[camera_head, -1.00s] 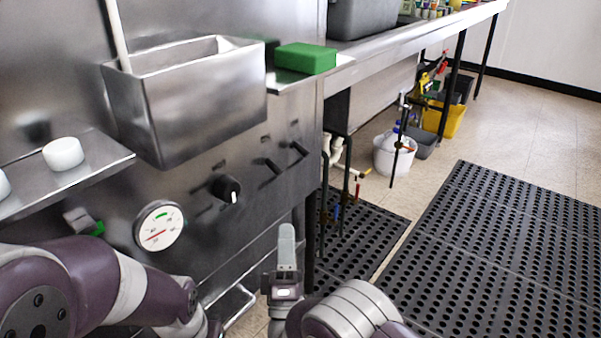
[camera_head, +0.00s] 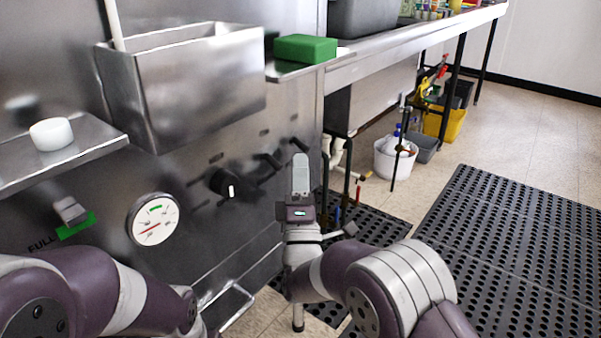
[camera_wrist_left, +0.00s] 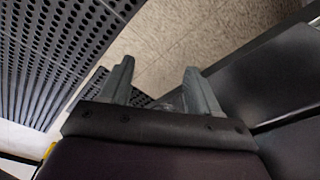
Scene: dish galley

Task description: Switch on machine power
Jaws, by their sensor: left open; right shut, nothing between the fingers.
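The machine's steel front panel fills the left of the head view. A black rotary knob (camera_head: 226,184) with a white mark sits on it, right of a round dial gauge (camera_head: 153,219). Two dark levers (camera_head: 270,163) stick out further right.
A steel bin (camera_head: 190,95) hangs above the knob. A green block (camera_head: 305,48) rests on a ledge. A white puck (camera_head: 51,134) sits on the left shelf. Buckets (camera_head: 394,158) stand under the counter. Black mats (camera_head: 500,240) cover the floor at right.

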